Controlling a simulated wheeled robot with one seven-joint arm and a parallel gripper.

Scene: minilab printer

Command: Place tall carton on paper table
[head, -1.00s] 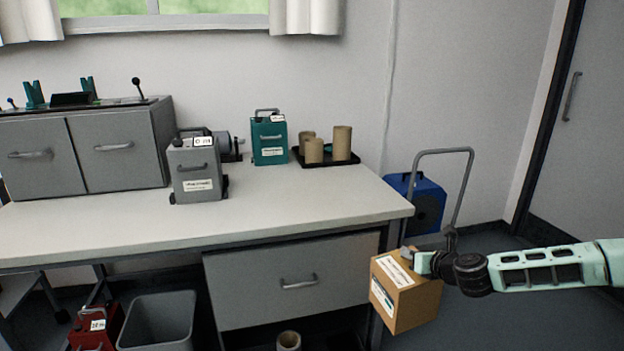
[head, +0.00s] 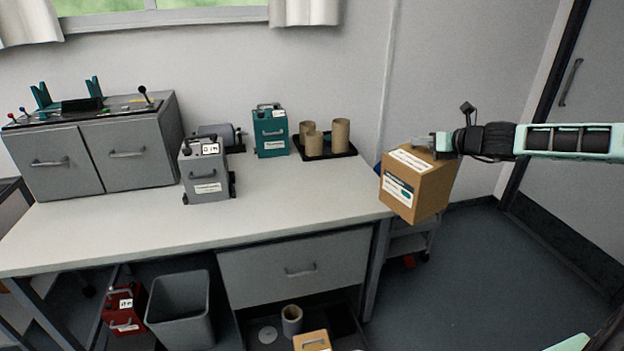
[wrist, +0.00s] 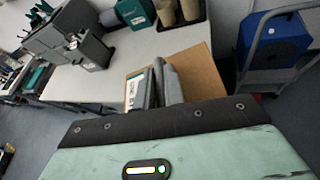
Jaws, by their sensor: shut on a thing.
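The tall carton (head: 418,182) is a brown box with white labels. My gripper (head: 440,146) is shut on it at its top and holds it in the air at the right end of the table.
On the table stand a grey canister (head: 205,172), a teal canister (head: 270,132), a black tray (head: 325,150) with cardboard tubes and a grey cabinet machine (head: 90,155). Below are a grey bin (head: 182,310) and a red canister (head: 124,308). A blue unit (wrist: 275,45) sits on a trolley.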

